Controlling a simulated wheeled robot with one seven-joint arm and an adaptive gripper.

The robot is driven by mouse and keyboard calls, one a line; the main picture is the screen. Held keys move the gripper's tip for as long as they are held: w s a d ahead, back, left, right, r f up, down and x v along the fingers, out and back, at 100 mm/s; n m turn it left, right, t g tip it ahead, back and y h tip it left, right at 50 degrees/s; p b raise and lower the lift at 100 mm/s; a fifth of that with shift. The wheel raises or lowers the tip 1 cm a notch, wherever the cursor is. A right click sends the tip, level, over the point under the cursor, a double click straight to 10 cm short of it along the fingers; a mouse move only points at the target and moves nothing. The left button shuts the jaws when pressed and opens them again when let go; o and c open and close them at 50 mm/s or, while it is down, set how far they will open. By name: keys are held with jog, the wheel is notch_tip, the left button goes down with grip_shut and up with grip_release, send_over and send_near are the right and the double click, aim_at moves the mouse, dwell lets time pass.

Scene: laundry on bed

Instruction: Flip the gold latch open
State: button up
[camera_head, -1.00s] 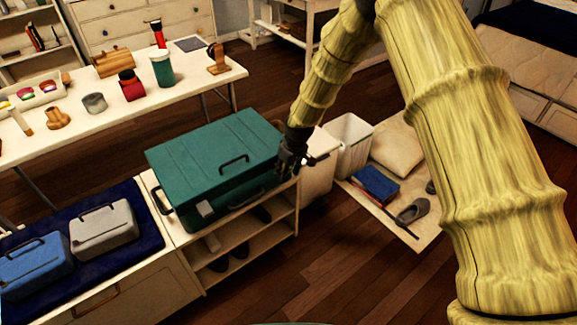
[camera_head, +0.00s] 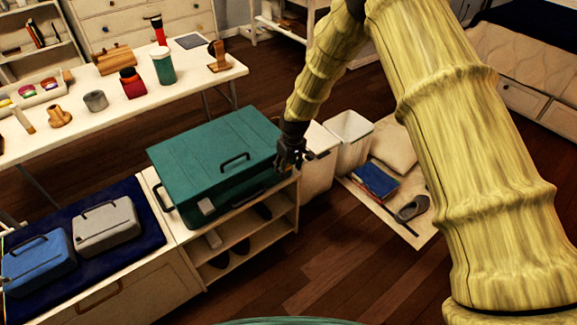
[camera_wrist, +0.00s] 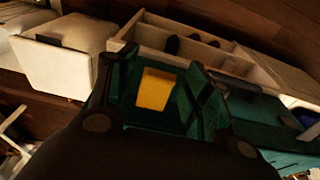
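The teal case (camera_head: 215,150) lies closed on the white shelf unit, with a black handle on its front side. The gold latch (camera_wrist: 155,88) shows clearly in the wrist view as a yellow-gold block against the teal case. In the head view it is mostly hidden by my gripper. My gripper (camera_head: 290,158) is at the case's right front end. In the wrist view, my gripper (camera_wrist: 158,95) has its two dark fingers apart, one on each side of the latch. I cannot tell whether either finger touches it.
A pale grey latch (camera_head: 206,206) is at the case's left front. The white shelf unit (camera_head: 240,250) holds shoes below. White bins (camera_head: 348,140) stand right of my gripper. Grey and blue boxes lie on the bench at left. The floor in front is clear.

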notch_tip(320, 180, up, 12)
jog(key=s+d, duration=0.1)
jog(key=shift+s, duration=0.25)
dwell(0.5)
jog(key=shift+d+f, duration=0.1)
jog(key=s+d+f+m+p, duration=0.2)
jog(key=s+d+f, duration=0.3)
jog(key=s+f, duration=0.5)
jog(key=s+d+f+m+p, duration=0.25)
jog(key=s+d+f, duration=0.45)
jog(key=s, duration=0.6)
jog(key=s+d+m+p, duration=0.1)
jog(key=s+d, duration=0.3)
jog(key=s, duration=0.8)
jog(key=s+d+f+m+g+h+p, duration=0.1)
jog(key=s+d, duration=0.3)
jog(key=s, duration=0.9)
jog(key=shift+s+d+f+m+p, duration=0.2)
jog(key=shift+m+p, duration=0.35)
jog(key=shift+p, duration=0.3)
